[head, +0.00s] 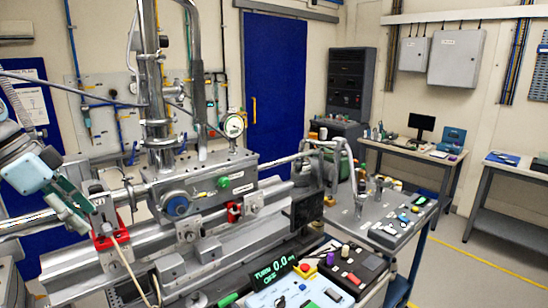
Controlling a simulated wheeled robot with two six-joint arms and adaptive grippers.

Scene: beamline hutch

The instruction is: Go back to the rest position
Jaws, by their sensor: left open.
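My left gripper (80,208) comes in from the left edge, with a pale blue block on its wrist and dark fingers pointing down and right. It is open, and I see nothing held in it. Its fingertips are close to a red clamp (112,238) on the metal rail of the beamline; I cannot tell whether they touch it. My right gripper is not in view.
The beamline bench (200,210) with its rail, dial gauge (233,126) and upright pipes fills the left and middle. A control panel with a green display (272,270) is in front. A grey cart (400,232) stands to the right. Floor at far right is clear.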

